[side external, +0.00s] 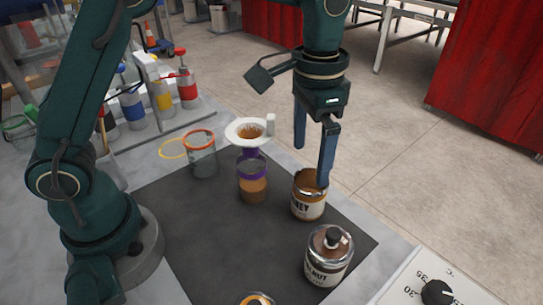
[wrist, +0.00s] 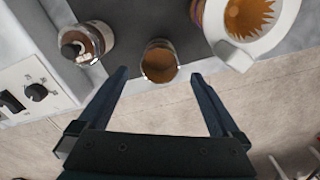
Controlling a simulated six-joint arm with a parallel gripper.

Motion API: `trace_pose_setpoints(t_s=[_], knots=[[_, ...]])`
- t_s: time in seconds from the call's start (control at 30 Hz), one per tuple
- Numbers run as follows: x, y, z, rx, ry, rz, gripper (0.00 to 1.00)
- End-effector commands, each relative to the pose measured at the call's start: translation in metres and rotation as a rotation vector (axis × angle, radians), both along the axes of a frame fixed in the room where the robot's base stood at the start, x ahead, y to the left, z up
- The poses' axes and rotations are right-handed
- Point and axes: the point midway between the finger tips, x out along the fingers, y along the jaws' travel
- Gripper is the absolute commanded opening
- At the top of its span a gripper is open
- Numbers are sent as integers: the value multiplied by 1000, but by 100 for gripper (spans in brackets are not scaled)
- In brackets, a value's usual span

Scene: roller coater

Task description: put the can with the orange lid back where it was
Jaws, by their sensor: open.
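My gripper (side external: 311,165) is open and points down over an open can labelled "...NEY" (side external: 307,207). This can has an orange-brown inside and no lid on it. The near finger overlaps its rim in the side view; I cannot tell whether they touch. In the wrist view the can (wrist: 159,62) lies between and just beyond the spread fingertips (wrist: 160,75). Another can (side external: 257,299) with an orange-yellow top is cut off by the side view's bottom edge. A clear jar with an orange rim (side external: 200,160) stands at the back left. Which is the task's can is unclear.
A lidded can labelled "...NUT" (side external: 322,270) stands near the mat's front right. A purple-rimmed jar (side external: 252,187) and a white dish (side external: 235,131) with brown contents stand behind. A dial panel (side external: 410,285) is at front right. The dark mat's (side external: 200,240) left part is clear.

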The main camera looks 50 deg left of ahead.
Motion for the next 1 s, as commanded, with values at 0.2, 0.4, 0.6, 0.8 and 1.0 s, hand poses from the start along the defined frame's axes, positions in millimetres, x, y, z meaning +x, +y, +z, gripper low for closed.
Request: trace_pose_setpoints(t_s=[0.2,0.4,0.6,0.8,1.0], knots=[[0,0,18,0,0,0,100],[-1,0,20,0,1,0,100],[-1,0,20,0,1,0,100],[-1,0,20,0,1,0,100],[-1,0,20,0,1,0,100]])
